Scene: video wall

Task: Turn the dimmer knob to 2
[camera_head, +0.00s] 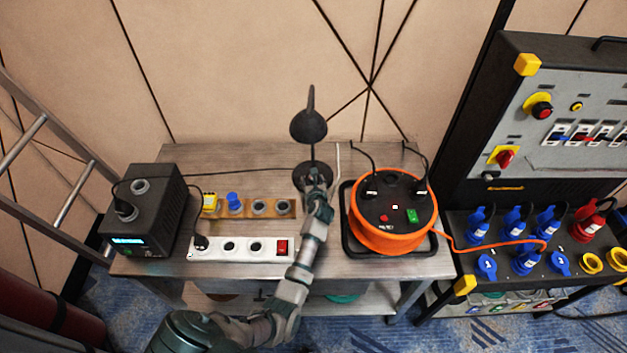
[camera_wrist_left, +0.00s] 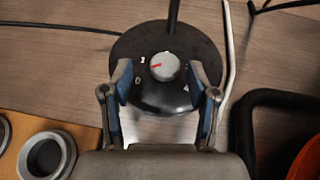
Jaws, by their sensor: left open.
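The dimmer knob (camera_wrist_left: 165,66) is a grey round knob on the black lamp base (camera_wrist_left: 190,40). Its red pointer mark faces left, close to the printed 1 and above the printed 0. No 2 is readable in the left wrist view. My left gripper (camera_wrist_left: 165,80) is open, with one finger on each side of the knob and gaps between fingers and knob. In the head view, my left gripper (camera_head: 316,178) is over the lamp base and hides the knob. The black desk lamp's head (camera_head: 308,127) stands above and behind it. My right gripper is not in view.
On the wooden table (camera_head: 340,268) stand a white power strip (camera_head: 240,246), a wooden strip of sockets (camera_head: 252,213), a black box (camera_head: 150,215) and an orange cable reel (camera_head: 385,240). A panel with blue and red plugs (camera_head: 515,222) is at right.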

